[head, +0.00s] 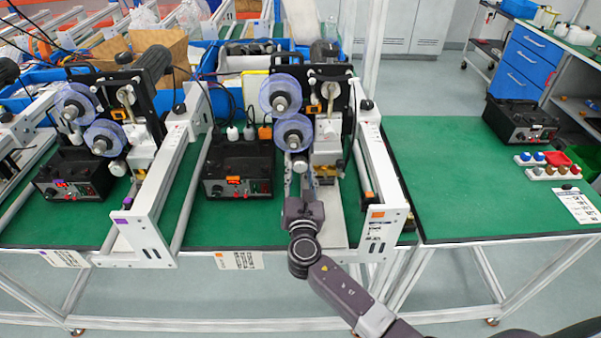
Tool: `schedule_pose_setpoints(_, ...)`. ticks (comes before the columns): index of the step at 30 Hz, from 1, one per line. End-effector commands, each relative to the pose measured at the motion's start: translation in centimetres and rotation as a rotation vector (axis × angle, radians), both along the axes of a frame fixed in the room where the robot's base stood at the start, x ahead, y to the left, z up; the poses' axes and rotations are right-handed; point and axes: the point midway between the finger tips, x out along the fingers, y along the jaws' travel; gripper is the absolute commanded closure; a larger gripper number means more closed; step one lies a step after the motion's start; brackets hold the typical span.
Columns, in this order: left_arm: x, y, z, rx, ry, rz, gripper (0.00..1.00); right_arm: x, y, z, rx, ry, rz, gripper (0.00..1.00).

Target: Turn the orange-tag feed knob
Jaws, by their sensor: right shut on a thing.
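The arm comes in from the lower right. My left gripper does not show.
A purple-tag coder (104,138) stands to the left. A black control box (237,168) sits left of my gripper, and a white frame rail (376,185) runs close on its right. The right bench (450,190) is mostly clear; coloured knobs (540,158) lie at its far right.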

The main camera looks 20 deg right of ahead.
Motion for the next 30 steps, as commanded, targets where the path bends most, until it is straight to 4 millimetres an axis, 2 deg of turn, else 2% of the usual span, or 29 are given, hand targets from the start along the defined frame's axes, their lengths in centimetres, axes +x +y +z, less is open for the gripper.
schedule_pose_setpoints(2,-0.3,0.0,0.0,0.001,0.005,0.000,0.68,0.0,0.0,0.0,0.000,0.000,0.000,0.93)
schedule_pose_setpoints(14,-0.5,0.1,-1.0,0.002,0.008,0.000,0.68,0.0,0.0,-0.2,0.080,-0.024,0.000,0.93)
schedule_pose_setpoints(30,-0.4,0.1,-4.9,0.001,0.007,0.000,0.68,-0.1,-0.1,-0.4,0.527,-0.152,-0.002,0.93)
